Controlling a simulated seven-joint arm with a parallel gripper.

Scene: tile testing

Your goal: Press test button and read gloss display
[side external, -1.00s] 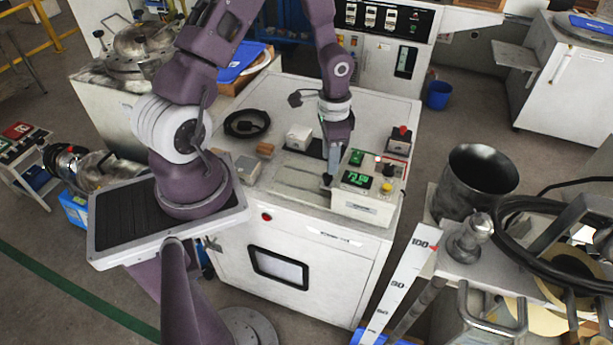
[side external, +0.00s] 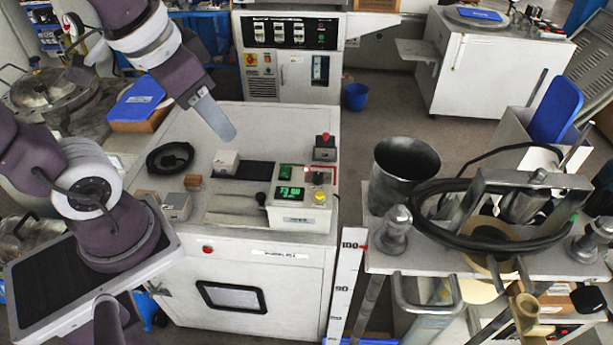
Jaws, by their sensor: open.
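The gloss tester is a white box (side external: 300,216) on the white bench's right side. Its small dark display (side external: 290,193) shows green digits, seemingly 73 and decimals; the last digits are hard to read. A yellow button (side external: 319,195) sits right of the display. A green-lit panel (side external: 286,172) and a red button on a dark box (side external: 325,139) are behind it. I cannot tell which is the test button. My gripper (side external: 224,128) hangs above the bench, left of and clear of the tester, touching nothing. It is open and empty; its fingers overlap in this view.
A black cable coil (side external: 170,157), a white block (side external: 227,161), a brown block (side external: 193,182) and a grey box (side external: 177,206) lie on the bench's left half. A dark metal pot (side external: 405,165) stands on the right-hand cart.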

